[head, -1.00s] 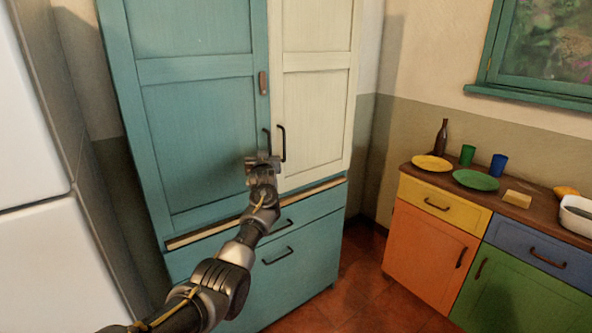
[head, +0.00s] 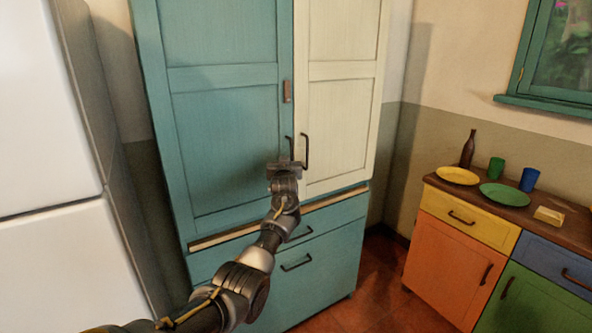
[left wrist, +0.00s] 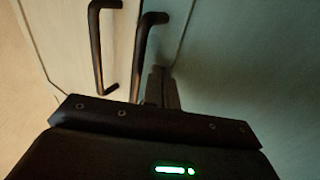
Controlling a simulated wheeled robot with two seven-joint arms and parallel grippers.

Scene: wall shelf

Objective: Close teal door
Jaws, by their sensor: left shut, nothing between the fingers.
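The teal door (head: 223,140) is the left door of a tall cabinet. It looks flush or nearly flush with the cream door (head: 335,130) beside it. The teal door's dark handle (head: 289,146) is at its right edge, and it also shows in the left wrist view (left wrist: 145,45). The cream door's handle (left wrist: 97,45) is next to it. My left gripper (head: 285,164) is shut and empty, right in front of the teal door at the lower end of its handle. In the left wrist view its fingers (left wrist: 160,88) are together beside the handle; contact is unclear.
Teal drawers (head: 325,250) are below the doors. A white appliance (head: 45,150) stands close on the left. A low counter (head: 525,214) with plates, cups and a bottle is on the right. Open floor (head: 375,290) lies between cabinet and counter.

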